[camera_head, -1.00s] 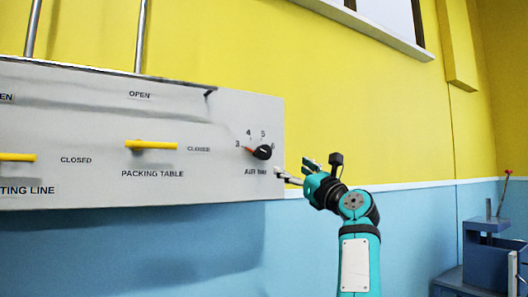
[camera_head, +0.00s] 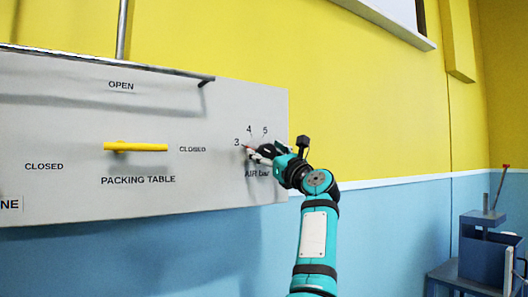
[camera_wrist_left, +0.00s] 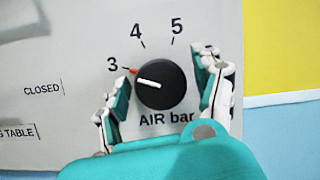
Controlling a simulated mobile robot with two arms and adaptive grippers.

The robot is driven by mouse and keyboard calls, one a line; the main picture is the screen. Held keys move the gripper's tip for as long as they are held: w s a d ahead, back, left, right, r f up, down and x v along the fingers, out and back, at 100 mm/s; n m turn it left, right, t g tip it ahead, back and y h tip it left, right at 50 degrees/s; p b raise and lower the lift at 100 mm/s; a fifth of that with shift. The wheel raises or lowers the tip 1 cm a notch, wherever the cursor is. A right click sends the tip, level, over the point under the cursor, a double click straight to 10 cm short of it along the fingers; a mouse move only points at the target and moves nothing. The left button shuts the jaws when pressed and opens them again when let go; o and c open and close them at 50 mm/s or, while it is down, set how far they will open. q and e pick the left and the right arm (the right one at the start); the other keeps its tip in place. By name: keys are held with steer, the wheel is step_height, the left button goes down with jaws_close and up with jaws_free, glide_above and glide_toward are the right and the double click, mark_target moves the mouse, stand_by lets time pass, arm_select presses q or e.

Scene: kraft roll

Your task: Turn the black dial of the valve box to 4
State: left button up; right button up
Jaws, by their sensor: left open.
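The black dial (camera_wrist_left: 162,97) sits on the grey valve box (camera_wrist_left: 40,70) above the label "AIR bar". Its white pointer line points left, close to the 3 and its red mark; the 4 and 5 stand above. My left gripper (camera_wrist_left: 163,78) is open, with one finger on each side of the dial. I cannot tell whether the fingers touch it. In the head view my left gripper (camera_head: 262,153) is at the right end of the valve box (camera_head: 60,160) and hides much of the dial. My right gripper is not in view.
A yellow lever (camera_head: 140,147) lies level at CLOSED on the box, left of the dial. A rail (camera_head: 100,60) runs along the box's top edge. The wall right of the box is free. A blue machine (camera_head: 485,245) stands at the lower right.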

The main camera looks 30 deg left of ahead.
arm_select(q)
steer(key=shift+s+d, duration=0.1)
steer(key=shift+d, duration=0.1)
steer(key=shift+c, duration=0.2)
steer(key=shift+a, duration=0.1)
steer(key=c, duration=1.1)
steer(key=shift+c, duration=0.2)
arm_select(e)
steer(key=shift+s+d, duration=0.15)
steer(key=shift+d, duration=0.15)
